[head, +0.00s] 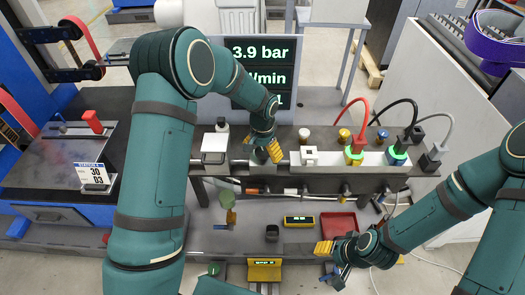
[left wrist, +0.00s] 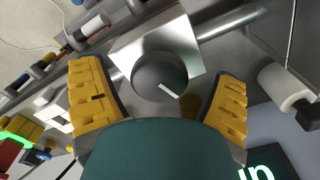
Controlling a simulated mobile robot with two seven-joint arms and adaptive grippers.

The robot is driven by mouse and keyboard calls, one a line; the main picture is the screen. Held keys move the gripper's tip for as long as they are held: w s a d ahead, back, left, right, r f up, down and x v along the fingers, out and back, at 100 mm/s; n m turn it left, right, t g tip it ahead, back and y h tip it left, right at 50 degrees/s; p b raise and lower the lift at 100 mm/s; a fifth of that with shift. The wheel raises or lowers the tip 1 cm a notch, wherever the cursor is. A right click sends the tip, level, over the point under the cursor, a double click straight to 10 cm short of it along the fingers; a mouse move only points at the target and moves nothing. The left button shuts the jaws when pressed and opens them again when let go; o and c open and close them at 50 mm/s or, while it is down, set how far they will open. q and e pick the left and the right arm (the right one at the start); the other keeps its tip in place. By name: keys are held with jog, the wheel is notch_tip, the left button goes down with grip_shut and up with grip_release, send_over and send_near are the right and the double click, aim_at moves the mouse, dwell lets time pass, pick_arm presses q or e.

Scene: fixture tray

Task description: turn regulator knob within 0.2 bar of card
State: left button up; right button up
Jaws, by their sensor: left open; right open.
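The regulator knob (left wrist: 160,76) is a dark round knob with a white pointer line, on a pale metal block, in the left wrist view. My left gripper (left wrist: 158,105) is open, with one yellow finger on each side of the knob and visible gaps between. In the head view my left gripper (head: 266,153) is over the bench rail and largely hides the knob. The display (head: 259,50) reads 3.9 bar; its lower lines are partly covered by my arm. A station card (head: 93,177) at the left shows 30 and 03. My right gripper (head: 335,262) is open and empty, low at the right.
Fittings with red, black and grey cables (head: 354,155) stand right of the knob on the rail. A red tray (head: 338,225) and a yellow device (head: 299,221) lie on the lower shelf.

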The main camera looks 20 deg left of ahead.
aim_at(262, 152)
pick_arm(q)
notch_tip(262, 152, up, 12)
dwell(0.5)
dwell(1.6)
